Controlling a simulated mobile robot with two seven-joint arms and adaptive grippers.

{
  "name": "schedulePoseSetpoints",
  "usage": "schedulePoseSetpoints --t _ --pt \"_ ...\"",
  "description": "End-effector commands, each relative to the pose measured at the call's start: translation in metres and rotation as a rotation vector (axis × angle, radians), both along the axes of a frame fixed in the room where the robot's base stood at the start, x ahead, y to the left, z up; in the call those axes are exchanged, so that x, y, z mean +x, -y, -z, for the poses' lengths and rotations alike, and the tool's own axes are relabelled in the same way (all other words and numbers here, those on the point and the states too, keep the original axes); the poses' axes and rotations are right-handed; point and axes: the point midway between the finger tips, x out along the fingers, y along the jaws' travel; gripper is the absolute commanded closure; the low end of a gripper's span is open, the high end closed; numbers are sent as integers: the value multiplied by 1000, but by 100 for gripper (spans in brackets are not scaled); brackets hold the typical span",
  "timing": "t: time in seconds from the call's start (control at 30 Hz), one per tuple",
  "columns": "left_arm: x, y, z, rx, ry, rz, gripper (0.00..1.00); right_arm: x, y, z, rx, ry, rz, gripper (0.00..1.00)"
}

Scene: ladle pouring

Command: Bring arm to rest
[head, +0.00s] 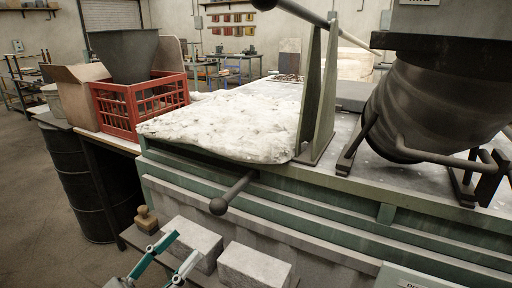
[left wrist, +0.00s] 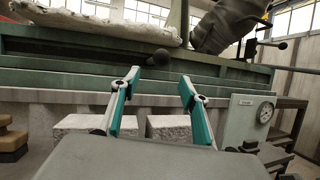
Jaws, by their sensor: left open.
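My left gripper (head: 171,258) shows at the bottom of the head view, open and empty, in front of the green bench and apart from it. In the left wrist view its two teal-padded fingers (left wrist: 155,95) stand wide apart with nothing between them. A dark ladle (head: 432,105) sits tilted in its cradle on the green bench (head: 330,185) at the right. A dark lever with a ball end (head: 218,206) sticks out from the bench front; its ball also shows beyond the fingers in the left wrist view (left wrist: 162,57). My right gripper is in neither view.
Two grey blocks (head: 192,243) (head: 256,266) lie on a low shelf close to my left gripper. A gauge box (left wrist: 248,122) is at right. Open floor (head: 30,215) lies left.

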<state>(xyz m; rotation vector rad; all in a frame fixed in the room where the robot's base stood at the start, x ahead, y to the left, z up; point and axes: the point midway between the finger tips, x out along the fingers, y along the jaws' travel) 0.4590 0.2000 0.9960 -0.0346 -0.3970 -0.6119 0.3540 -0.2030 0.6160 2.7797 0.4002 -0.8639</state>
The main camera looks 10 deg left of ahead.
Motion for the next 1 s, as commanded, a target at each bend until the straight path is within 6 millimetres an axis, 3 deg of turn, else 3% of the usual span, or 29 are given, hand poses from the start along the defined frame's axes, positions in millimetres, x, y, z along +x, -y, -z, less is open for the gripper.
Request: schedulePoseSetpoints --t 0.27,0.57,0.8,1.0 --pt "15 -25 62 -582 -450 33 55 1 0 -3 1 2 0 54" --pt "8 -41 172 -1367 -942 8 55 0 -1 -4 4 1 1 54" --pt "-31 -33 273 -2040 -1236 -105 55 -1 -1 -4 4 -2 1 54" --pt "-76 -15 342 -2537 -1351 -261 55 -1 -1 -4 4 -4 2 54"
